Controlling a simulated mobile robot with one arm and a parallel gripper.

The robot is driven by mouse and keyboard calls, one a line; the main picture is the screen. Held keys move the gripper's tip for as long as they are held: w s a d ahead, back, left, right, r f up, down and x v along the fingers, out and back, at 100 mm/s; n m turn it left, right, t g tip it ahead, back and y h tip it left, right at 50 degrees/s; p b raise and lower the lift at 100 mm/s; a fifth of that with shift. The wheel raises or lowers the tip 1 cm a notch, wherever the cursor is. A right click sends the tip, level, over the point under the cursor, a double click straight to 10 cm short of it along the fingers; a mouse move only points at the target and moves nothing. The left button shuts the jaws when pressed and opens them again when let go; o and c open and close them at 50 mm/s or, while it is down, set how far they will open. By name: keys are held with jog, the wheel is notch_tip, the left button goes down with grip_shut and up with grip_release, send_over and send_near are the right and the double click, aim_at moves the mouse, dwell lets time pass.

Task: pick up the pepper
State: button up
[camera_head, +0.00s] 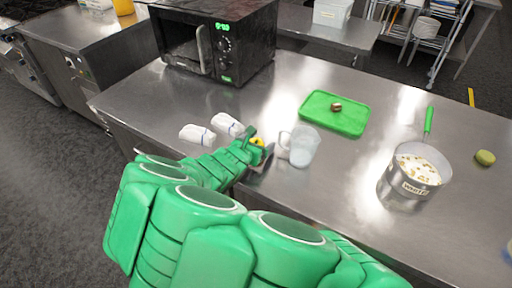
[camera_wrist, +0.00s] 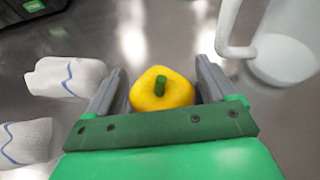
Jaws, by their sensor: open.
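The pepper (camera_wrist: 162,90) is yellow with a green stem and sits on the steel table. In the wrist view it lies between the two fingers of my gripper (camera_wrist: 158,88), with a narrow gap visible on each side. My gripper is open. In the head view a small yellow part of the pepper (camera_head: 257,142) shows at the end of my green arm, and the rest is hidden by my gripper (camera_head: 260,152).
A green tray (camera_head: 333,114) with a small round item, a pot (camera_head: 413,178), a green item (camera_head: 485,157) and a microwave (camera_head: 215,42) share the steel table (camera_head: 280,90).

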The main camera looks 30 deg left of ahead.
jog(key=c, duration=1.1)
